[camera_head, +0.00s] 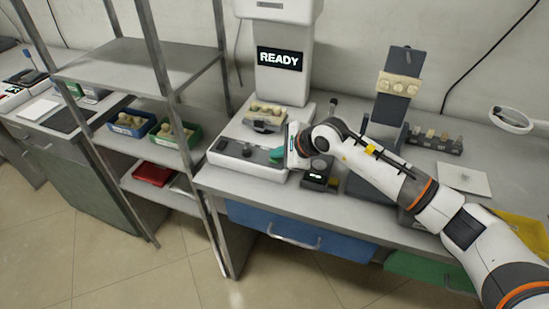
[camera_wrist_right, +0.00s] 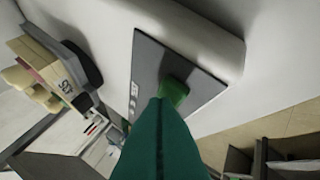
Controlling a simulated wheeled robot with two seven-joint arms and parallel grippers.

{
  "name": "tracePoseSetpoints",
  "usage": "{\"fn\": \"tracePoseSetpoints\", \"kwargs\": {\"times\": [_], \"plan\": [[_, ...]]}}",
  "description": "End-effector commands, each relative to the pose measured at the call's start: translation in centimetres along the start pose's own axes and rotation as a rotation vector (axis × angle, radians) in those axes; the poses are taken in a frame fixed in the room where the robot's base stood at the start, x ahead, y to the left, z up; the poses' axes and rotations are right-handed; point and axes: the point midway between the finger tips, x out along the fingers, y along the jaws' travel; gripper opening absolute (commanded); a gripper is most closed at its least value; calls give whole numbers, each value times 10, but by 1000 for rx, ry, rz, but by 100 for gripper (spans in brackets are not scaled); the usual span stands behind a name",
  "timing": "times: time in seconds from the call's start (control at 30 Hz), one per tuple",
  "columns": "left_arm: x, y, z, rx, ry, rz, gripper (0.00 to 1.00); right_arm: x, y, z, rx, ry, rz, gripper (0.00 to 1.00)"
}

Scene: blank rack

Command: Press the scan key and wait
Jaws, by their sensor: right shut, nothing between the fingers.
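The scanner (camera_head: 285,85) is a white machine on the bench. Its dark display reads "READY". A dark control panel (camera_head: 238,151) is set in its low front base. In the right wrist view the scan key (camera_wrist_right: 174,92) is a green block raised on the grey panel (camera_wrist_right: 150,62). My right gripper (camera_head: 277,156) has green fingers and is at the right end of the panel. Its shut, empty fingers (camera_wrist_right: 162,104) point at the key and overlap its near edge. I cannot tell whether they touch it. My left gripper is not in view.
A holder with several round pieces (camera_head: 262,126) sits on the scanner's stage. A metal shelf rack (camera_head: 140,60) with a blue bin (camera_head: 128,133) and a green bin (camera_head: 172,146) stands at left. A dark stand (camera_head: 388,110) is behind my right arm.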

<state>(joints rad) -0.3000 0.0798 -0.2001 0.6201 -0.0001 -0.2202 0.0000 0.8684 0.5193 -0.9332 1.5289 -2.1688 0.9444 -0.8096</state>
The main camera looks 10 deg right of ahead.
Motion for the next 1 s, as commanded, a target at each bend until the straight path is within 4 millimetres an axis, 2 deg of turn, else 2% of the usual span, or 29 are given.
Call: {"fn": "tracePoseSetpoints", "kwargs": {"times": [0.57,1.0], "plan": [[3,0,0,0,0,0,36,2,-2,2,0,-1,-2,0],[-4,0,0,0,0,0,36,-10,7,-7,0,-1,-1,0]]}}
